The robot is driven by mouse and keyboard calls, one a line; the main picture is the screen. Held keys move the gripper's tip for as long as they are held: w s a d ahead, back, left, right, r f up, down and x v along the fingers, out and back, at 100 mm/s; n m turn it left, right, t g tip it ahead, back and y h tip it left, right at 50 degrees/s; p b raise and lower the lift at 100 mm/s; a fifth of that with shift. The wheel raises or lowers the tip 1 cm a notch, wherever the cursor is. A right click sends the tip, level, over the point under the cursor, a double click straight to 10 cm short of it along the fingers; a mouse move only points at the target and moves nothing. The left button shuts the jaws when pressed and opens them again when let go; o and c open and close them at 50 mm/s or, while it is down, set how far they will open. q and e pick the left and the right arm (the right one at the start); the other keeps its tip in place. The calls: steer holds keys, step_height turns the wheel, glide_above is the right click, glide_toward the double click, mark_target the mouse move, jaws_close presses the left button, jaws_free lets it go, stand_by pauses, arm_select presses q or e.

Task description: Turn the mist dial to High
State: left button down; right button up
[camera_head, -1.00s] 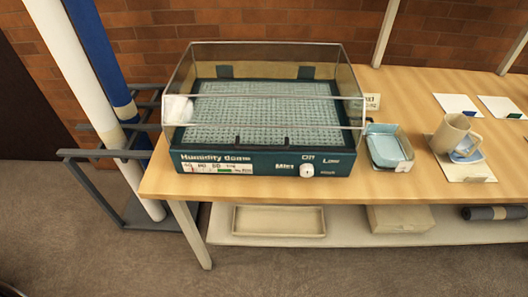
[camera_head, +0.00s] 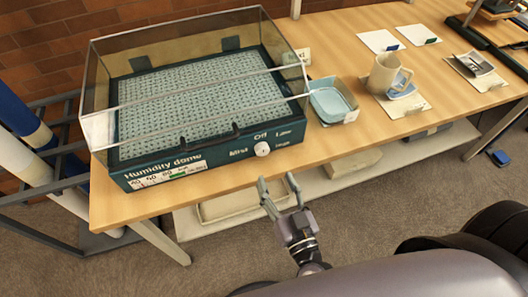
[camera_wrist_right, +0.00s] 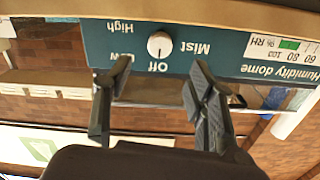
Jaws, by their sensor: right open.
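The mist dial (camera_head: 262,149) is a round white knob on the dark teal front panel of the humidity dome (camera_head: 165,176). The labels Mist, Off, Low and High surround it. The right wrist view shows the panel upside down, with the dial (camera_wrist_right: 159,44) close ahead; its small dark mark appears to face Off. My right gripper (camera_head: 278,182) is open and empty, in front of and below the dial in the head view. In the right wrist view its fingers (camera_wrist_right: 159,72) spread to either side of the dial, apart from it. My left gripper is out of view.
The dome's clear cover (camera_head: 190,62) is closed over a mesh bed. A lower shelf (camera_head: 418,145) lies beneath. White and blue rolls stand at left.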

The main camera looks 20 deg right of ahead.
mark_target(264, 153)
steer(key=w+p, duration=0.1)
steer(key=w, duration=0.8)
steer(key=shift+a, duration=0.15)
steer(key=shift+c, duration=0.3)
steer(key=c, duration=1.1)
